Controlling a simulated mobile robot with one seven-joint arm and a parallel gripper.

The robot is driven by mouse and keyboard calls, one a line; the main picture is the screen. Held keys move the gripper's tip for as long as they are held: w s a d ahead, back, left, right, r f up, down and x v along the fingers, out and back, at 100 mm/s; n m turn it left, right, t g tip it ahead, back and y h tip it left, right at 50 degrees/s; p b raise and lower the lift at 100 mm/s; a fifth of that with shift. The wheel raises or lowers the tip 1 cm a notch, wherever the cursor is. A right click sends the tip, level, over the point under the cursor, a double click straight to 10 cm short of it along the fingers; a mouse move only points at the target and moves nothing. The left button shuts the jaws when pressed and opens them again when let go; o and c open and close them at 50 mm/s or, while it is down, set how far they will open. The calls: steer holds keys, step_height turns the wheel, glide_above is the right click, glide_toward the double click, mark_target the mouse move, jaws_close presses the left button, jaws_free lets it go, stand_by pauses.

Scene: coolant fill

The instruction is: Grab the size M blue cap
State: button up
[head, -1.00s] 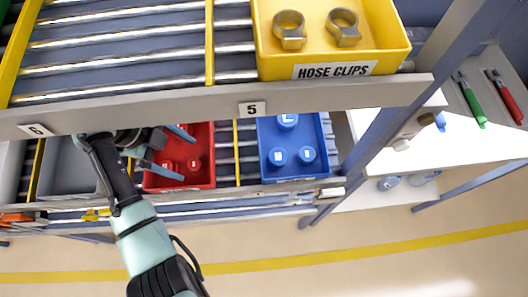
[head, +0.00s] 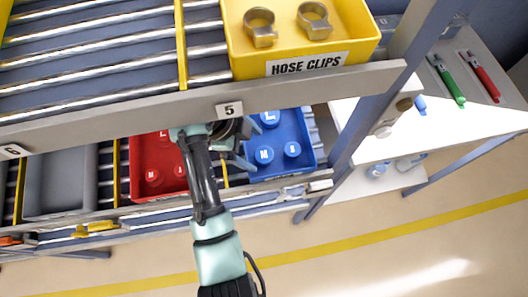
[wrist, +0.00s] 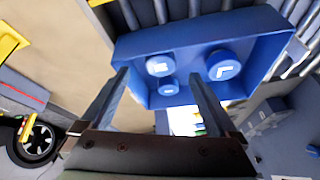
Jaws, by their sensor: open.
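The blue cap marked M (head: 264,156) sits in the blue bin (head: 308,135) on the lower shelf. The cap marked L (head: 270,118) is behind it and the smaller cap marked S (head: 292,150) is to its right. My gripper (head: 246,148) is open and empty at the bin's left side, partly hidden by my arm. In the wrist view the M cap (wrist: 159,66) lies ahead between the open fingers, apart from them. The L cap (wrist: 222,65) is to its right and the S cap (wrist: 168,86) is close below it.
A red bin (head: 150,185) with red caps stands left of the blue one, then a grey bin (head: 55,185). Above runs a shelf beam (head: 320,88) marked 5, with a yellow hose clips bin (head: 350,42) over it. A grey post (head: 375,115) stands to the right.

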mark_target(262, 155)
steer(key=shift+p+x, duration=0.3)
steer(key=shift+x, duration=2.3)
steer(key=c, duration=1.4)
